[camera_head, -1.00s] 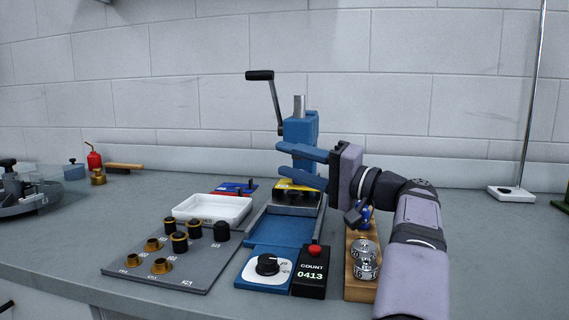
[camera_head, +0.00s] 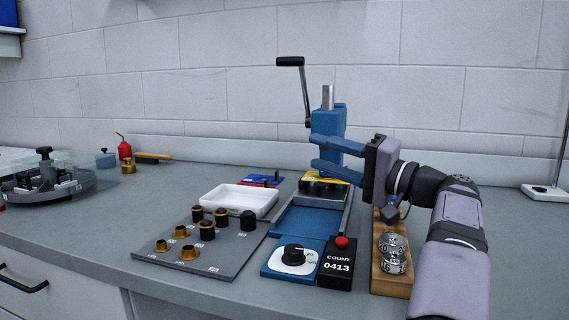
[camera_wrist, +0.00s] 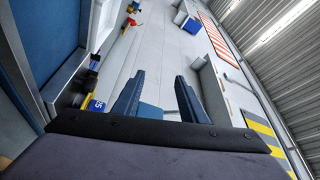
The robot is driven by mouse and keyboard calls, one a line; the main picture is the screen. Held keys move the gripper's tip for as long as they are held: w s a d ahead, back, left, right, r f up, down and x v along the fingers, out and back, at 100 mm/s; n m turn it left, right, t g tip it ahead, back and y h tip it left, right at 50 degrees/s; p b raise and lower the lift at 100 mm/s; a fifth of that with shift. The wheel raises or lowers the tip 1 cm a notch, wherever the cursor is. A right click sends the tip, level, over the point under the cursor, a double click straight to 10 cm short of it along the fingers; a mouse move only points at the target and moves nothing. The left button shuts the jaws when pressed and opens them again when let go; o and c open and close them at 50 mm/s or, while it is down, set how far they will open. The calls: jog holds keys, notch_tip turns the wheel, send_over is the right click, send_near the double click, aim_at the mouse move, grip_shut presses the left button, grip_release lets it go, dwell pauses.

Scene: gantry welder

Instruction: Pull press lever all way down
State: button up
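The blue press (camera_head: 335,125) stands at the middle of the bench. Its lever (camera_head: 298,88) rises from a pivot on the press's left side, and the black handle (camera_head: 290,61) is at the raised top end. My gripper (camera_head: 312,152) is in front of the press, its two blue fingers apart and pointing left. The fingers are below the lever handle and overlap the press column in the picture; I cannot tell how far they are from it. The wrist view also shows the gripper (camera_wrist: 160,80) open, with nothing between its fingers. The lever is not clearly seen there.
A white tray (camera_head: 238,192), a grey plate (camera_head: 190,262) with brass and black bushings, a dial box (camera_head: 293,262) and a counter (camera_head: 336,268) reading 0413 stand in front. A wooden block (camera_head: 386,282) with metal pieces is below my arm. The space above the handle is clear.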

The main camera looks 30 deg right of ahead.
jog(key=w+a+m+g+p, duration=0.1)
jog(key=w+a+g+p, duration=0.35)
jog(key=a+p, duration=0.8)
jog(key=s+a+f+n+g+h+p, duration=0.15)
jog(key=s+a+g+p, duration=0.35)
jog(key=p, duration=1.3)
jog(key=s+a+r+n+g+h+p, duration=0.3)
jog(key=s+p, duration=0.7)
jog(key=p, duration=0.6)
jog(key=s+a+r+n+g+h+p, duration=0.3)
jog(key=s+r+n+g+p, duration=0.2)
jog(key=s+p, duration=0.5)
notch_tip(320, 180, up, 3)
jog(key=n+p, duration=0.1)
jog(key=p, duration=0.4)
jog(key=shift+s+a+p, duration=0.2)
jog(key=shift+s+p, duration=0.15)
jog(key=shift+w+f+g+h, duration=0.1)
jog(key=shift+f+g+h, duration=0.05)
jog(key=shift+g+h, duration=0.1)
